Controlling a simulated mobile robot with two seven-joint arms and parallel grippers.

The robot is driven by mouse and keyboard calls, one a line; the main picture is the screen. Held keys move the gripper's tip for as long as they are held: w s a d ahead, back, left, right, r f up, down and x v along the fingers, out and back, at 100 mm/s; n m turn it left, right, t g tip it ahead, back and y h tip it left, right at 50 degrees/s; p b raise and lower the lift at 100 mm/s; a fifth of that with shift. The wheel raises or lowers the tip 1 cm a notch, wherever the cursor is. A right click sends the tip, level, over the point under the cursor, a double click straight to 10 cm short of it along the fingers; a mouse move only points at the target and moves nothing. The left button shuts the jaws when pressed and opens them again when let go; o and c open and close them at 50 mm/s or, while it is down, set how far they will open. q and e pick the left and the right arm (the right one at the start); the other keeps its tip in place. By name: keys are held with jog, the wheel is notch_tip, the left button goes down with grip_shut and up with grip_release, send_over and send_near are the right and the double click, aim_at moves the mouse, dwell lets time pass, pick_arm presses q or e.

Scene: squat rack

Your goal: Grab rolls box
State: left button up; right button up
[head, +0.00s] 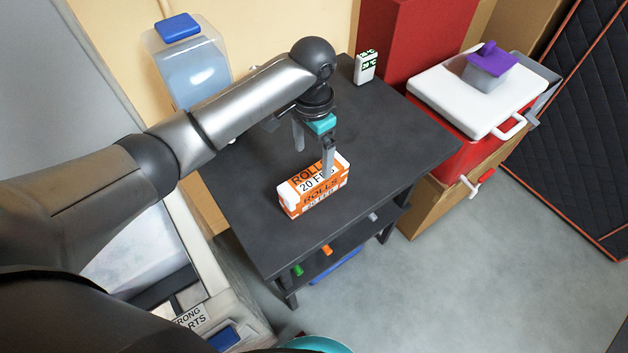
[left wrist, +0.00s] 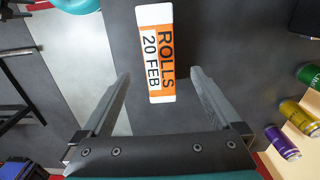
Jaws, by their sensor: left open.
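The rolls box (head: 303,198) is a small orange and white carton marked "ROLLS 20 FEB". My left gripper (head: 312,155) is open and points down over the back of the box; one finger hides part of the box. It also shows in the left wrist view (left wrist: 160,80) with nothing between its fingers. My right gripper is not in view.
A lidded clear container (head: 190,70) stands behind my left arm. A red cooler with a white lid (head: 470,95) is to the right. Cans (left wrist: 298,116) show at right in the left wrist view.

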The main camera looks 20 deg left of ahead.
aim_at(313, 176)
pick_arm(q)
notch_tip(313, 176, down, 5)
jog(key=shift+f+b, duration=0.1)
jog(key=shift+b, duration=0.5)
jog(key=shift+f, duration=0.4)
notch_tip(313, 176, down, 5)
jog(key=shift+d+f+b, duration=0.1)
jog(key=shift+d+b, duration=0.05)
jog(key=shift+b, duration=0.95)
jog(key=c, duration=0.3)
grip_shut()
